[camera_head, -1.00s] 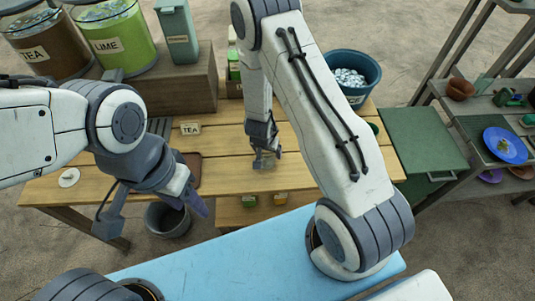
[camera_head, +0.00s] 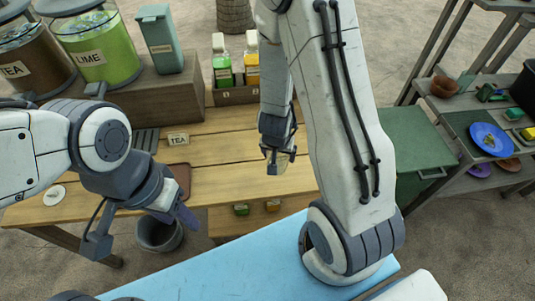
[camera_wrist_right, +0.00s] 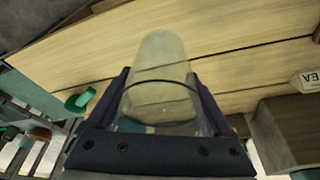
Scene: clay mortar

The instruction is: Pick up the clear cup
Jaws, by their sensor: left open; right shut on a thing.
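The clear cup (camera_wrist_right: 160,85) is transparent and sits between the two dark fingers of my right gripper (camera_wrist_right: 158,105) in the right wrist view. The fingers are closed on its sides. In the head view my right gripper (camera_head: 279,160) is above the wooden table (camera_head: 225,185), and the cup is mostly hidden by the fingers. I cannot tell the exact gap between the cup and the tabletop. My left gripper (camera_head: 142,228) is open and empty at the table's front left, away from the cup.
Large TEA (camera_head: 30,80) and LIME (camera_head: 105,55) dispensers stand on a raised box. Green and yellow bottles (camera_head: 237,65) stand behind. A grey bucket (camera_head: 158,234) is below the front edge.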

